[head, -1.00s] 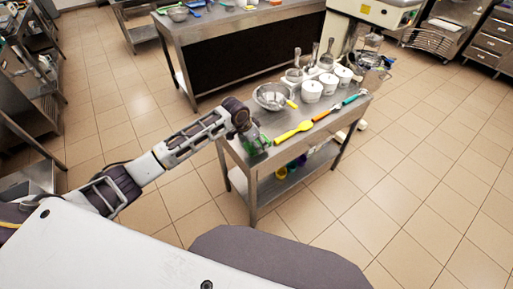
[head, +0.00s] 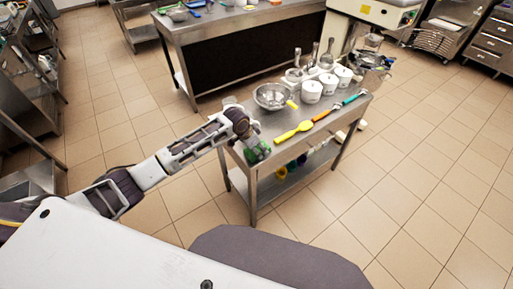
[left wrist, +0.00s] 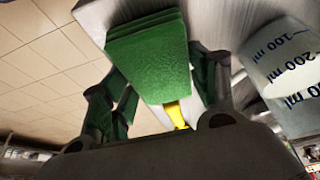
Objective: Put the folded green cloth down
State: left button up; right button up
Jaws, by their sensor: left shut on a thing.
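The folded green cloth (head: 258,153) is at the near left corner of the small steel table (head: 281,147). My left gripper (head: 250,142) is over that corner and is shut on the cloth. In the left wrist view the cloth (left wrist: 150,60) is a stack of thick layers between the two fingers, close to a grey steel surface. I cannot tell whether it touches the tabletop. My right gripper is not in view.
A clear measuring cup (left wrist: 288,75) is close beside the cloth. A yellow spatula (head: 294,131), a steel bowl (head: 270,96) and several white containers (head: 312,92) stand or lie farther along the table. Bare tabletop lies between the cloth and spatula.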

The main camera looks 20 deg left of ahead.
pick_arm(q)
jog(key=o, duration=1.1)
jog(key=shift+f, duration=0.1)
jog(key=v, duration=1.2)
jog(key=shift+d, duration=0.1)
dwell(0.3)
